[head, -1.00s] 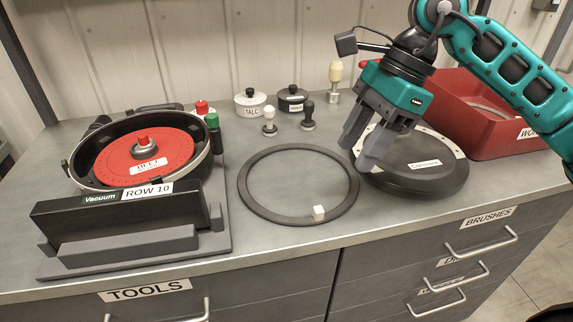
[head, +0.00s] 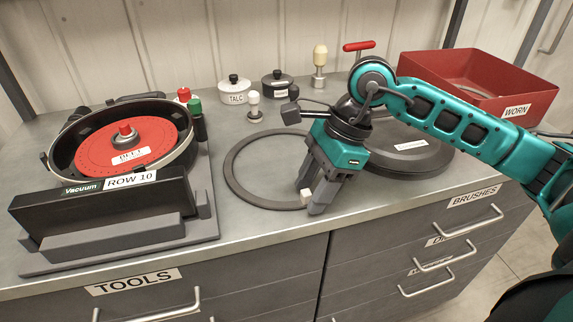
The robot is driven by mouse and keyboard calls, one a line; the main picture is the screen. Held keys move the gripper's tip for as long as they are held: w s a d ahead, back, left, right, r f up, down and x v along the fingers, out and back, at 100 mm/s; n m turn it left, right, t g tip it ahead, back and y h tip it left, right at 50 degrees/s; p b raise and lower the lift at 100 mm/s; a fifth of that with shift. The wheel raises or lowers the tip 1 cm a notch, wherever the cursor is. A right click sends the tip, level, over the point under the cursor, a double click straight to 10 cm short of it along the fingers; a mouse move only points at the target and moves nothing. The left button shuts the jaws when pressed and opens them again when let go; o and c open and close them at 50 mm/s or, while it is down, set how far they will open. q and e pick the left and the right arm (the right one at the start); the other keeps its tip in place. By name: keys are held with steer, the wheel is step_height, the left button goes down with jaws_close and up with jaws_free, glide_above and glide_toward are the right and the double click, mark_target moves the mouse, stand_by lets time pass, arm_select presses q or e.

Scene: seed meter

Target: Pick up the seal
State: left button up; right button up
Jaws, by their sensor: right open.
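The seal (head: 228,172) is a flat dark ring lying on the grey bench, with a small white block (head: 306,197) at its front right edge. My right gripper (head: 310,197) is open and points down over that part of the ring. One finger shows on the ring's inner side and the other near its outer edge, with the white block between or just in front of them. I cannot tell whether the fingers touch the ring. The gripper and arm hide the ring's right side. My left gripper is out of view.
The seed meter (head: 125,145) with a red disc stands at the left. A round black cover (head: 415,160) lies just right of my gripper. The red "WORN" bin (head: 480,100) is at the back right. Talc (head: 234,92) and another dark pot (head: 277,84) stand behind.

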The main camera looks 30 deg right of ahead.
steer(key=shift+f, duration=0.2)
jaws_close()
stand_by(0.3)
steer(key=shift+r, duration=0.2)
